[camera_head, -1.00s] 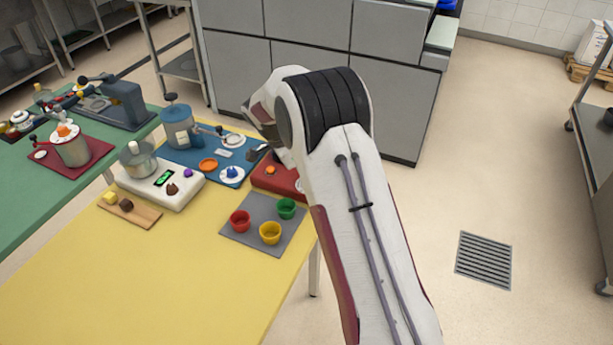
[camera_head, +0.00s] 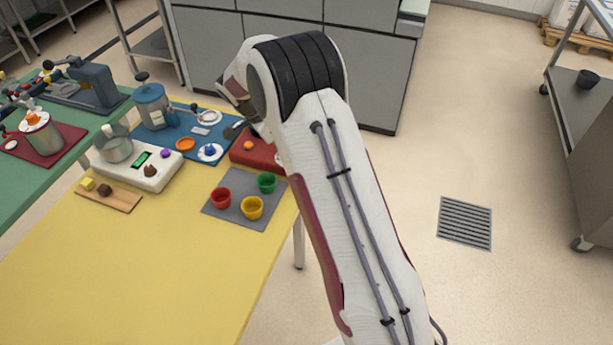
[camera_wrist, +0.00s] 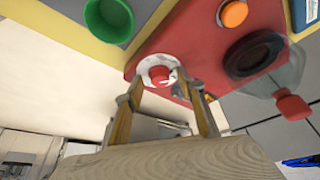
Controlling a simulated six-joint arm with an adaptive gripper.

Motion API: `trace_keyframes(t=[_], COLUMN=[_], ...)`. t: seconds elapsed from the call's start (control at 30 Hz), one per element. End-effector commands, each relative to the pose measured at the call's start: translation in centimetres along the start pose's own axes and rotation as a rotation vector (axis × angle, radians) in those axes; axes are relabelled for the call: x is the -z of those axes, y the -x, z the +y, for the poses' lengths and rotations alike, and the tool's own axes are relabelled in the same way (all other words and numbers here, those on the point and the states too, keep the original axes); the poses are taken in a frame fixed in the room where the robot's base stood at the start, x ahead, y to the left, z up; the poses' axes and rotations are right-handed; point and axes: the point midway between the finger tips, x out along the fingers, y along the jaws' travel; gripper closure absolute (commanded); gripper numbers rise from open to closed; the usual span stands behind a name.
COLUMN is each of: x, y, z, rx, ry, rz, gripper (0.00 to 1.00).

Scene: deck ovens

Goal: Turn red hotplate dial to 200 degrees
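The red hotplate (camera_head: 258,152) stands at the back right of the yellow table; my arm hides part of it in the head view. In the wrist view its red body (camera_wrist: 188,38) fills the upper middle. The red dial (camera_wrist: 160,74) sits in a white ring near its edge. An orange knob (camera_wrist: 233,13) and a dark round plate (camera_wrist: 253,55) are also on it. My gripper (camera_wrist: 165,84) is open, its two fingers apart with their tips close to the dial, one on each side in the picture. I cannot tell whether they touch it.
A clear vessel with a red cap (camera_wrist: 292,107) stands by the dark plate. The green cup (camera_wrist: 108,18) is near the hotplate, on a grey mat (camera_head: 232,217) with red and yellow cups. A blue mat (camera_head: 187,146) with items lies left. The front of the yellow table (camera_head: 130,270) is clear.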

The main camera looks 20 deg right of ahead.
Motion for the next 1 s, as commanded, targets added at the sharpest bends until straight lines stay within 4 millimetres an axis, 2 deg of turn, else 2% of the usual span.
trace_keyframes(t=[1.0], x=[0.18], y=[0.01], z=[0.45], rx=[0.218], ry=[0.535], rz=[-0.001], gripper=[0.61])
